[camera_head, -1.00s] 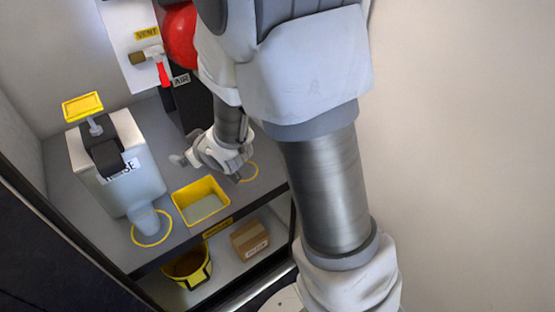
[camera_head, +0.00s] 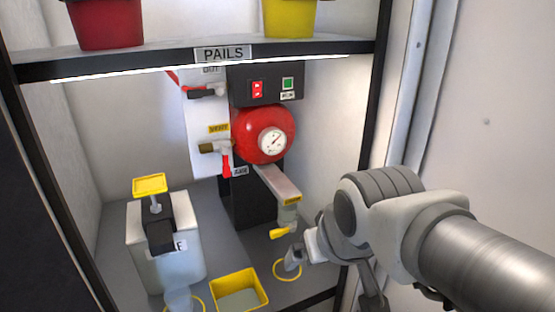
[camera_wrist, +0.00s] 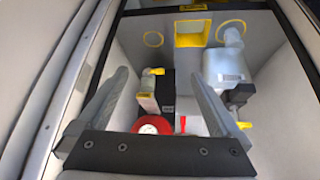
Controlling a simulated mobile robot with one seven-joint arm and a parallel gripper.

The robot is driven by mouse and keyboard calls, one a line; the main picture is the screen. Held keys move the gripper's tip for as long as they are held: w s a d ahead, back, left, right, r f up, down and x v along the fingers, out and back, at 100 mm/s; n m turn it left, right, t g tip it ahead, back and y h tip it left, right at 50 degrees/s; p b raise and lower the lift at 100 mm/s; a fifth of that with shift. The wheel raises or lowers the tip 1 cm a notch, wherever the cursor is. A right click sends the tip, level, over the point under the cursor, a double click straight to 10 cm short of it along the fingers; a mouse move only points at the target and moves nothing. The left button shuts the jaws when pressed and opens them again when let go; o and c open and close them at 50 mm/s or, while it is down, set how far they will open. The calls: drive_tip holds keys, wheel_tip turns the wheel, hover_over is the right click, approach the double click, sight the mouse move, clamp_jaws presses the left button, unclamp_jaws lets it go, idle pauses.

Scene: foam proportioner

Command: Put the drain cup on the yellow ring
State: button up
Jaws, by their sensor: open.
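The drain cup (camera_head: 178,298), a pale translucent cup, stands in front of the white container at the lower left of the head view, at the left yellow ring (camera_head: 198,305). In the wrist view the cup (camera_wrist: 232,38) shows at the upper right. The right yellow ring (camera_head: 276,273) lies on the counter below the yellow-handled spout and is bare in the wrist view (camera_wrist: 153,39). My gripper (camera_head: 332,277) is at the right of the counter, beside the right ring. In the wrist view its fingers (camera_wrist: 156,74) are wide apart with nothing between them.
A yellow tray (camera_head: 262,287) sits between the rings. The white container (camera_head: 165,250) with a yellow pump stands behind the cup. A shelf (camera_head: 150,57) with pails hangs above.

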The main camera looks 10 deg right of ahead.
drive_tip(key=shift+g, duration=0.4)
drive_tip(key=s, duration=0.4)
drive_tip(key=shift+s+r, duration=0.2)
drive_tip(key=shift+r, duration=0.05)
wheel_tip(320, 180, up, 14)
drive_tip(key=p, duration=1.4)
drive_tip(key=shift+f, duration=0.1)
